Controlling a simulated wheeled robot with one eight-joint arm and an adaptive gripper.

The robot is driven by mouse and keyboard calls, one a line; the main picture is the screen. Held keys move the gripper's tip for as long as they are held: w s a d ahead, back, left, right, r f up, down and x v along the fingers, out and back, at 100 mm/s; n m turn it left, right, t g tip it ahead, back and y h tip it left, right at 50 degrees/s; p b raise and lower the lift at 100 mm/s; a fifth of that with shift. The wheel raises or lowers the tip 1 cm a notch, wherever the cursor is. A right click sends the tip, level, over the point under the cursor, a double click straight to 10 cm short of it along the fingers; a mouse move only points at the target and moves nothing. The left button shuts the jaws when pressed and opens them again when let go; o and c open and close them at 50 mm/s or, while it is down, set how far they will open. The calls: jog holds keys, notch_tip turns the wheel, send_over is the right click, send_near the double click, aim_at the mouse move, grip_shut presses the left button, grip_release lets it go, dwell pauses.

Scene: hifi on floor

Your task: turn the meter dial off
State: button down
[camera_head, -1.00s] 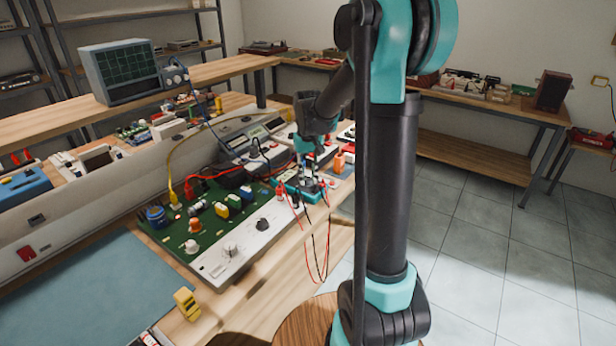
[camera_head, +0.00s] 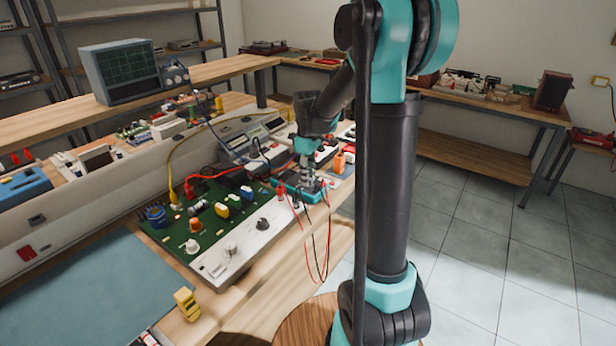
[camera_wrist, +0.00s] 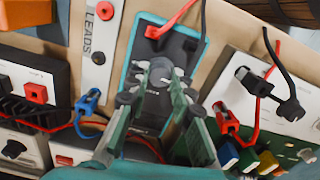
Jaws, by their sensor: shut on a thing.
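The meter (camera_head: 291,193) is a dark-faced instrument with a teal case, lying on the bench with red and black leads plugged in. The meter also shows in the wrist view (camera_wrist: 187,45), its face toward the camera. Its grey round dial (camera_wrist: 160,67) sits mid-face, partly hidden by the fingers. My gripper (camera_wrist: 160,82) reaches down over the meter with its fingertips closed on the dial. In the head view my gripper (camera_head: 307,180) stands above the meter and hides the dial.
A green circuit board (camera_head: 215,222) with knobs and coloured parts lies to the left of the meter. Red and black leads (camera_head: 318,250) hang over the bench edge. A white strip marked LEADS (camera_wrist: 98,45) and a red-and-black clip (camera_wrist: 232,118) flank the meter.

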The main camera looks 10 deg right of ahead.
jog(key=shift+n, duration=0.5)
jog(key=c, duration=1.3)
grip_release()
notch_tip(320, 180, up, 12)
jog(key=s+d+f+m+t, duration=0.1)
jog(key=s+f+m, duration=0.2)
jog(key=s+f, duration=0.3)
jog(key=s+d+f+m+t, duration=0.1)
jog(key=s+f+m, duration=0.3)
jog(key=s, duration=0.5)
jog(key=s+d+f+m+t, duration=0.2)
jog(key=s+f+m, duration=0.2)
jog(key=s+f, duration=0.4)
jog(key=shift+d+f, duration=0.1)
